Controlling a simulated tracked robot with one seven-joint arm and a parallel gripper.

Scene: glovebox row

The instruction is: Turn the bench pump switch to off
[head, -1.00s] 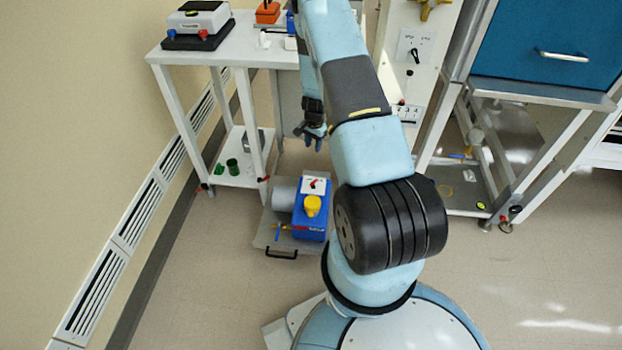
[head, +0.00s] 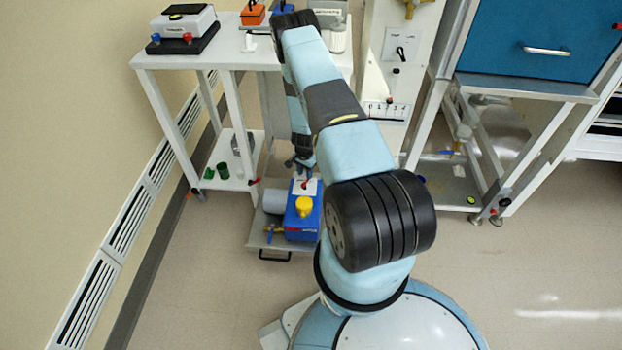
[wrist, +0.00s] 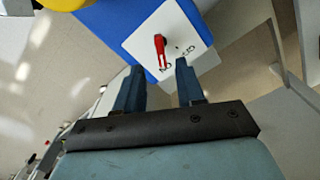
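The pump is a blue box (head: 301,218) with a yellow cap (head: 304,207) and a grey motor cylinder, low near the floor beside the bench leg. Its white switch plate (wrist: 170,42) carries a red switch lever (wrist: 160,50), large in the wrist view; the plate's lettering is too small to read surely. The lever also shows in the head view (head: 304,184). My gripper (wrist: 156,70) is open, its two blue fingers apart and pointing toward the plate. The lever lies just beyond the fingertips, in line with the gap. Nothing is between the fingers.
The pump sits on a grey tray (head: 258,240) with a black handle. The white bench (head: 235,55) stands behind, with green cups (head: 222,170) on its lower shelf. A frame with another switch panel (head: 401,46) stands to the right. Open floor lies in front.

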